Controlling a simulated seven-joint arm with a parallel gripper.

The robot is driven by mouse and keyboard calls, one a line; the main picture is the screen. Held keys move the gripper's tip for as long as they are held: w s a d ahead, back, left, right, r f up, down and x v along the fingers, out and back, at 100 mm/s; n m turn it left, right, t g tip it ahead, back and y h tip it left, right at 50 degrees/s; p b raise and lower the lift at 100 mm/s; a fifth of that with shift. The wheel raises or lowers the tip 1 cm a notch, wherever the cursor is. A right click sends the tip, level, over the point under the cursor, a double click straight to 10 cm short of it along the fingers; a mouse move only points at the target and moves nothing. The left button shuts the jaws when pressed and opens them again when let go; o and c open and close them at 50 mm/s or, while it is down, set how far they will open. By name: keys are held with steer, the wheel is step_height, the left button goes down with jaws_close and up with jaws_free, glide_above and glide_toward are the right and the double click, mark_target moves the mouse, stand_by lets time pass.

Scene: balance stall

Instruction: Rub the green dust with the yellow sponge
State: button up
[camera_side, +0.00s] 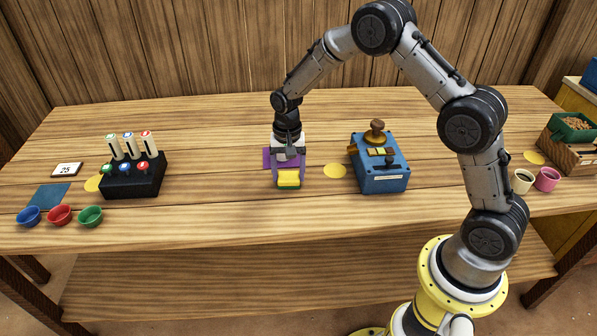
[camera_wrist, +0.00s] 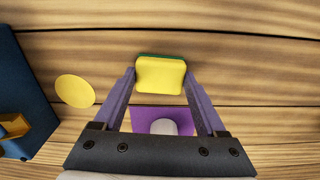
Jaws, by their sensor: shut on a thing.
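The yellow sponge (camera_side: 289,178) is between the fingertips of my gripper (camera_side: 289,182) near the middle of the table. In the wrist view the sponge (camera_wrist: 160,75) sits between the two purple fingers of my gripper (camera_wrist: 160,78), which are shut on its left and right sides. A thin green strip shows along the sponge's far edge there. I cannot make out any separate green dust in either view. I cannot tell whether the sponge touches the table.
A purple mat (camera_side: 267,155) lies by my gripper, with a whitish round thing (camera_wrist: 164,127) at it. A yellow disc (camera_side: 335,171) and a blue box with a brown knob (camera_side: 383,180) stand right. A black rack (camera_side: 134,181) and bowls (camera_side: 60,214) are left.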

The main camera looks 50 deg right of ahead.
steer(key=shift+s+d, duration=3.5)
steer(key=shift+s, duration=0.05)
step_height(320, 180, up, 8)
